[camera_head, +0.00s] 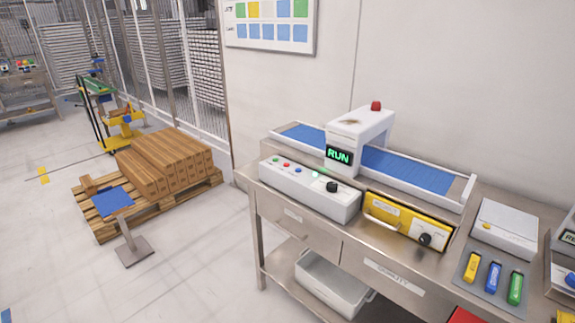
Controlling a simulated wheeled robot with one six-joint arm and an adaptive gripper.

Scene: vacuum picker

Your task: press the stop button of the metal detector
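The metal detector (362,128) is a white arch over a blue conveyor belt (415,172) on a steel bench. Its display (339,156) shows RUN in green letters. A red knob or lamp (376,105) sits on top of the arch. In front of the belt is a white control box (310,197) with a small red button (286,165), a green button (275,160), a blue button (298,170), a pale lit spot (315,174) and a black knob (332,187). Button labels are too small to read. My gripper is not in view.
A yellow drawer unit (398,222) stands right of the control box. Further right are a white box (505,228) and coloured sticks on a grey tray (469,262). Left of the bench are a blue-topped stand (113,202) and a pallet of cartons (165,165). The front floor is clear.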

